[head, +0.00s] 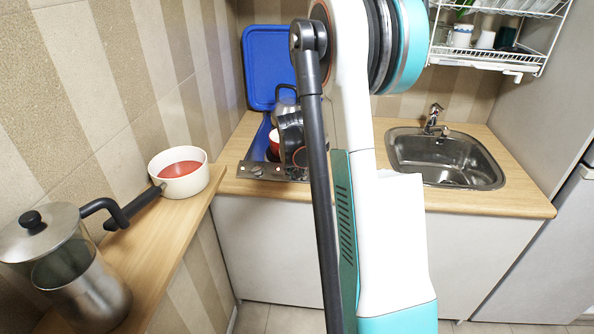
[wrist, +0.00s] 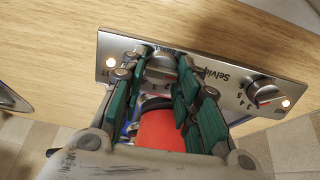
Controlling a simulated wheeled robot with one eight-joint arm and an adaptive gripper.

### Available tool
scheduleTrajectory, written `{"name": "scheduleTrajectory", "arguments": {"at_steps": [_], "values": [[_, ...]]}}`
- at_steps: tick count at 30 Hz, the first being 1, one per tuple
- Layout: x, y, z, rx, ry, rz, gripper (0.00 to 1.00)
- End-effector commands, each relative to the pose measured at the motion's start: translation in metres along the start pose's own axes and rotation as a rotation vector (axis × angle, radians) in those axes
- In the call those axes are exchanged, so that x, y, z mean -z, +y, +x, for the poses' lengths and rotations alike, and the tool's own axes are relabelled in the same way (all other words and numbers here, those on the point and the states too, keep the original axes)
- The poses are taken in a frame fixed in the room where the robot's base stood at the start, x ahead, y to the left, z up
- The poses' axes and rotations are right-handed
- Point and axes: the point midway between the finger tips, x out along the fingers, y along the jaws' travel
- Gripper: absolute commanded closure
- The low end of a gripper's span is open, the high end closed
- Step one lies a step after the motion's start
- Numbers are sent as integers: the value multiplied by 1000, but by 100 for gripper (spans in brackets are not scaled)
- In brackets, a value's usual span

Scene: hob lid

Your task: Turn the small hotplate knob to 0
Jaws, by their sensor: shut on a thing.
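The hob's steel control panel (wrist: 220,88) carries two knobs in the wrist view, where it appears upside down. My gripper (wrist: 163,68) has its green fingers on either side of one grey knob (wrist: 161,72) and is shut on it. Digits show by this knob, but its pointer setting is not readable. The other knob (wrist: 265,92), dark with a red mark, stands apart from the fingers. Which knob serves the small hotplate is not clear from the labels. In the head view the panel (head: 274,172) is partly hidden behind my arm.
A red pot (wrist: 162,130) stands on the hob close behind the fingers. The blue lid (head: 267,60) is raised against the wall. A saucepan (head: 181,172) and a steel pot (head: 75,275) are on the left counter. The sink (head: 440,160) is right.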

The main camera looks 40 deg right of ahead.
Motion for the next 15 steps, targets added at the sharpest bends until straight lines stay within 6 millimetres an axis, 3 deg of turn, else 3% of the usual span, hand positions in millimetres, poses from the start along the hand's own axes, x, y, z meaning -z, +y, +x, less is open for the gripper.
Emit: {"name": "scheduleTrajectory", "arguments": {"at_steps": [2,3,5,15], "values": [[0,0,0,0,0,0,94],[0,0,0,0,0,0,66],[0,0,0,0,0,0,52],[0,0,0,0,0,1,50]]}}
